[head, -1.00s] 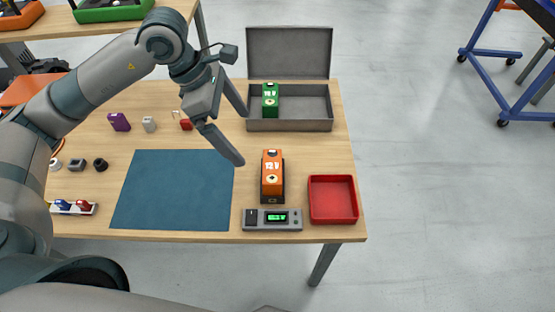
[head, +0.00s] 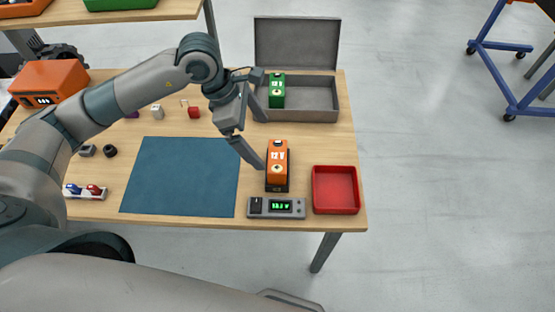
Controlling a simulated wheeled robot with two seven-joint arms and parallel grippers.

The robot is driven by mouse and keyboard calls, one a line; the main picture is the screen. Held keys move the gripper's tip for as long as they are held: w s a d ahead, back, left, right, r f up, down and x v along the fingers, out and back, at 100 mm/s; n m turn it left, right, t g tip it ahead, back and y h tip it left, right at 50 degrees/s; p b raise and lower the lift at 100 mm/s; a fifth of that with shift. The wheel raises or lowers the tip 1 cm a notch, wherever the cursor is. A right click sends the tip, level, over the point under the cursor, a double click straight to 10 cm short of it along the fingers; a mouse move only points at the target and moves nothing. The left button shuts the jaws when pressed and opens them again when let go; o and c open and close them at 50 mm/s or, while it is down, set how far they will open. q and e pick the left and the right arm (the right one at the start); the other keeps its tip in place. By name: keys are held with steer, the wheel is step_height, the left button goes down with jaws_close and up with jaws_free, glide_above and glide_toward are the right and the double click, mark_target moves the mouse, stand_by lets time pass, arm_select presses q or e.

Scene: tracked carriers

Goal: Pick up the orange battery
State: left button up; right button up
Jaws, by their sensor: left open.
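The orange battery (head: 278,158), marked 12 V, stands upright in a dark holder (head: 277,189) near the front of the wooden table. My left gripper (head: 265,143) is open and empty. It hangs just left of the battery and a little behind it, its two fingers spread front to back. The front fingertip is close to the battery's left side; I cannot tell whether it touches. My right gripper is not seen.
A grey meter (head: 277,208) with a lit green display sits in front of the battery, and a red tray (head: 335,190) to its right. Behind is an open grey case (head: 310,98) with a green battery (head: 277,90). A blue mat (head: 182,177) lies left.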

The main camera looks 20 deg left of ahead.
mark_target(277, 156)
arm_select(q)
steer(key=p+x, duration=0.1)
steer(key=x, duration=0.3)
steer(key=shift+d+f, duration=0.1)
steer(key=shift+d, duration=0.05)
steer(key=shift+w+d+f, duration=0.1)
steer(key=shift+d+f, duration=0.1)
steer(key=shift+f, duration=0.5)
steer(key=shift+p, duration=0.35)
steer(key=shift+w+d+f+p, duration=0.2)
steer(key=shift+d+f+p, duration=0.2)
steer(key=shift+p, duration=0.15)
steer(key=p+x, duration=0.1)
steer(key=x, duration=0.2)
steer(key=shift+w+r+p, duration=0.1)
steer(key=shift+w+p, duration=0.05)
steer(key=shift+p, duration=0.2)
steer(key=shift+d+f, duration=0.2)
steer(key=shift+f, duration=0.4)
